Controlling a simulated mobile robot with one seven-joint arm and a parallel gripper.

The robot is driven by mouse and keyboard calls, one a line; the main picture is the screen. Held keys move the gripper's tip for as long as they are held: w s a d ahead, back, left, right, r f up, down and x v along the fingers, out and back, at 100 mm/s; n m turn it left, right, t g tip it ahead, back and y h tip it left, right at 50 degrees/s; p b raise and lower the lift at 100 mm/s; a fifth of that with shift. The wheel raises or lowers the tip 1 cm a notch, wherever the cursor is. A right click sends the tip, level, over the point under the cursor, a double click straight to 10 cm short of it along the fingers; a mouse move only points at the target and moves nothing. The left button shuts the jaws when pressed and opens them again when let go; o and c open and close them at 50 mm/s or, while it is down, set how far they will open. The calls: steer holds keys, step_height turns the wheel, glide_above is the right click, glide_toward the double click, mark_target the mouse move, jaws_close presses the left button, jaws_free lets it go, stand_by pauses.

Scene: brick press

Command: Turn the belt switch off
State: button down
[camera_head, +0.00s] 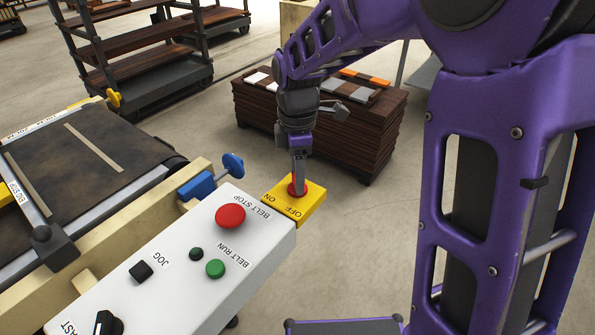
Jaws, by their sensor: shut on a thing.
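The belt switch is a red knob (291,190) on a yellow plate (312,203) marked OFF and ON, at the far right end of the white control panel (185,285). My gripper (297,186) points down over the yellow plate from above. Its fingertips are at the red knob and shut on it, covering part of it. The exact angle of the knob is hard to tell behind the fingers.
A blue handle (233,164) stands close by. The conveyor belt (90,170) is at left; a stack of brown boards (340,130) stands behind.

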stand_by(0.3)
steer(key=shift+c, duration=1.2)
jaws_free()
steer(key=shift+r, duration=0.1)
step_height(320, 180, up, 17)
steer(key=shift+r+p, duration=0.15)
steer(key=shift+p, duration=0.15)
